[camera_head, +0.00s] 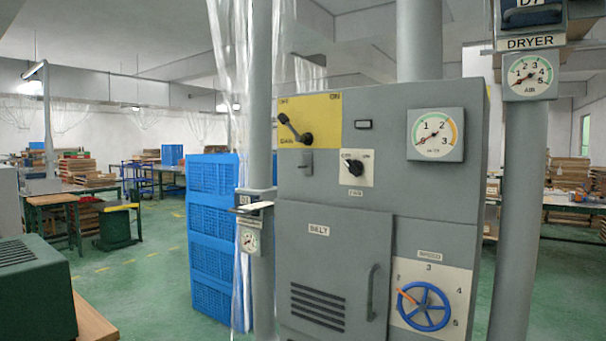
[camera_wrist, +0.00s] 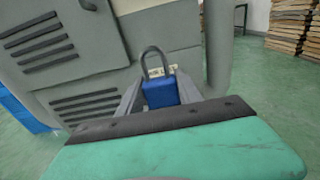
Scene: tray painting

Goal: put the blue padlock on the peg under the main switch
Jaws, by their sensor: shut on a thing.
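The main switch (camera_head: 294,129) is a dark lever on a yellow plate at the upper left of the grey cabinet in the head view. Its lever points up and left, away from the ON mark. Below the plate is a small grey fitting (camera_head: 306,162); the peg itself is too small to make out. The blue padlock (camera_wrist: 160,92) shows in the wrist view, with its grey shackle standing up and looking closed. My gripper (camera_wrist: 161,84) is shut on the padlock's body, one finger on each side. My gripper and the padlock are not in the head view.
The grey cabinet (camera_head: 345,230) has a louvred door with a handle (camera_head: 372,292), a small rotary switch (camera_head: 355,168), a gauge (camera_head: 436,134) and a blue handwheel (camera_head: 424,306). Blue crates (camera_head: 217,245) and a pipe stand left of it; another pipe (camera_head: 522,200) stands right.

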